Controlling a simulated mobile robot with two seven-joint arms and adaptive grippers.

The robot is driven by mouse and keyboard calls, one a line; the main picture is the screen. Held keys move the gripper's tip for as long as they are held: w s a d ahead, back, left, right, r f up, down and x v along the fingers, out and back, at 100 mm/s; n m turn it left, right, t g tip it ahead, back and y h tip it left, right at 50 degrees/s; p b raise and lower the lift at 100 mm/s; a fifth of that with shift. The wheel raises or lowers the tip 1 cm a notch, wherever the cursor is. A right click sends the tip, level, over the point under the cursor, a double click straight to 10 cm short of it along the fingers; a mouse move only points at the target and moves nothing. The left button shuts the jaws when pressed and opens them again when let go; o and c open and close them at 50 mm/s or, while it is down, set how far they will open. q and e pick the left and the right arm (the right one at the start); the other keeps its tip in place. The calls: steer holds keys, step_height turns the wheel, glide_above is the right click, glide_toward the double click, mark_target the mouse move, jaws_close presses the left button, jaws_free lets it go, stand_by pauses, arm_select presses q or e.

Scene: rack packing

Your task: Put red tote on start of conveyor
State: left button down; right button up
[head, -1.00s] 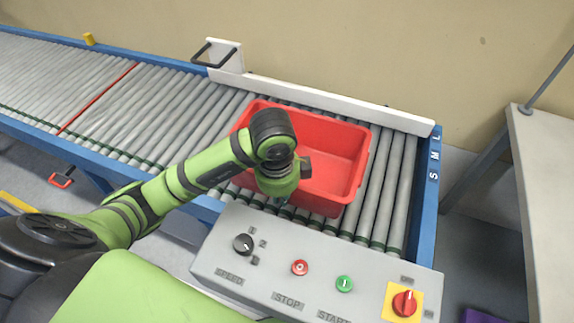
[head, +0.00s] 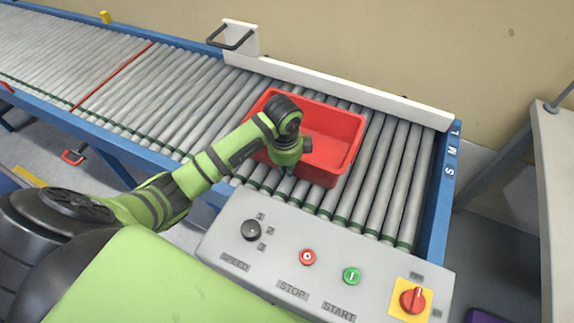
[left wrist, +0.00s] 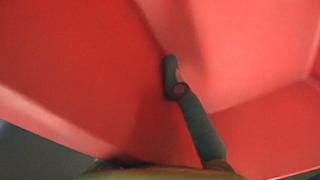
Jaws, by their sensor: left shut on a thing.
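The red tote (head: 335,145) is an open, empty-looking bin on the conveyor's grey rollers, near the right end marked S, M, L. My left gripper (head: 287,172) is at the tote's near side, by its left part, pointing down. In the left wrist view the tote's red inside walls (left wrist: 90,70) fill most of the picture, and one dark finger (left wrist: 185,95) shows inside the tote. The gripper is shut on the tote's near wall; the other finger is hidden. My right gripper is not in view.
The conveyor (head: 200,95) runs to the left, with a white guide rail (head: 350,90) behind it. A grey control panel (head: 325,255) with knobs and buttons stands in front. A grey table (head: 555,190) is at the right.

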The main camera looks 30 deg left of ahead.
arm_select(q)
steer(key=c, duration=1.7)
jaws_free()
steer(key=shift+f, duration=0.15)
steer(key=o, duration=0.3)
steer(key=r, duration=0.8)
steer(key=s+r, duration=0.1)
steer(key=r, duration=0.3)
steer(key=shift+r, duration=0.2)
